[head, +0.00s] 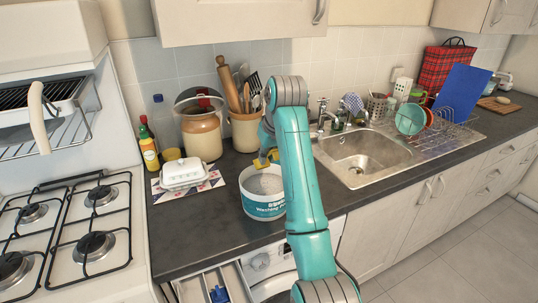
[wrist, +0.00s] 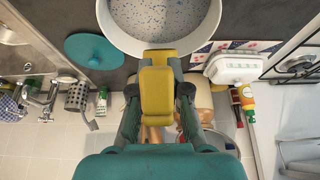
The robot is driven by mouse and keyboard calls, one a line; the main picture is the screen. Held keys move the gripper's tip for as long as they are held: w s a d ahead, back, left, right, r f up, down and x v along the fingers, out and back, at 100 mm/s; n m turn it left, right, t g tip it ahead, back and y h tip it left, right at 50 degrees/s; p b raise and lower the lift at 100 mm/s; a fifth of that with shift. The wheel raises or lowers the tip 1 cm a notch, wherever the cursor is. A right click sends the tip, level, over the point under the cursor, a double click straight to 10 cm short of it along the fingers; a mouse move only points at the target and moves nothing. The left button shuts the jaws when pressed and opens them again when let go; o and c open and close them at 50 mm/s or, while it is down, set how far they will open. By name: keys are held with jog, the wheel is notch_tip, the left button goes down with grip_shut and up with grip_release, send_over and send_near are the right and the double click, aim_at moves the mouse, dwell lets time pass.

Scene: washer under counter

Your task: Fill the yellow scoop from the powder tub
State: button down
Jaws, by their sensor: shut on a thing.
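The white and teal powder tub (head: 262,206) stands open on the dark counter, with pale speckled powder inside. In the wrist view the tub's rim (wrist: 128,42) and the powder (wrist: 165,18) show at the top. My gripper (wrist: 158,100) is shut on the yellow scoop (wrist: 157,88), one finger on each side of its handle. In the head view the scoop (head: 264,161) is at the tub's far rim, partly behind my arm. I cannot tell whether it touches the rim or holds powder.
A flat teal disc (wrist: 95,50) lies beside the tub. A white butter dish (head: 184,172), a crock (head: 202,135) and a utensil pot (head: 245,130) stand close by. The sink (head: 362,155) is right, the hob (head: 70,225) left. A drawer (head: 212,286) is open below the counter.

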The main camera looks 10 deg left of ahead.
notch_tip(320, 180, down, 9)
jog(key=shift+w, duration=0.2)
dwell(0.8)
jog(key=shift+a+f, duration=0.1)
dwell(1.0)
jog(key=shift+r, duration=5)
jog(key=r+t+y, duration=0.1)
jog(key=t+y, duration=0.1)
jog(key=t, duration=0.1)
jog(key=shift+r, duration=0.2)
jog(key=r+t+y, duration=0.1)
jog(key=t+y, duration=0.1)
jog(key=shift+r+t, duration=0.35)
jog(key=shift+t, duration=0.05)
